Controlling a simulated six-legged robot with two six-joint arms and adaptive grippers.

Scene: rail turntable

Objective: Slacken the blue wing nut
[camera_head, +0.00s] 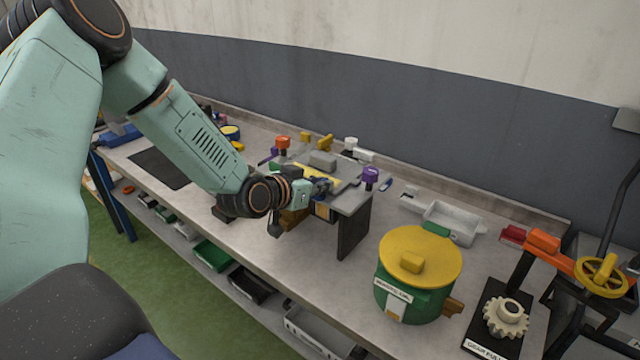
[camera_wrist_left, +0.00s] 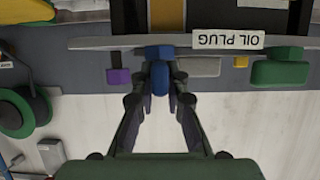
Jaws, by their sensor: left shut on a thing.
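The blue wing nut (camera_wrist_left: 160,79) shows in the left wrist view between my left gripper's two fingertips (camera_wrist_left: 159,88). The fingers are closed on it from both sides. It sits at a blue block (camera_wrist_left: 159,52) on the edge of a grey plate. In the head view my left gripper (camera_head: 324,187) is at the front of the grey raised stand (camera_head: 350,203) on the bench. My gripper hides the wing nut there. I cannot tell how far the nut is turned. My right gripper is not in view.
An "OIL PLUG" label (camera_wrist_left: 228,40) shows upside down beside the nut. A purple knob (camera_head: 371,174) stands at the stand's right end. A green pot with a yellow lid (camera_head: 420,252), a gear puller (camera_head: 506,315) and a white tray (camera_head: 455,222) are further right.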

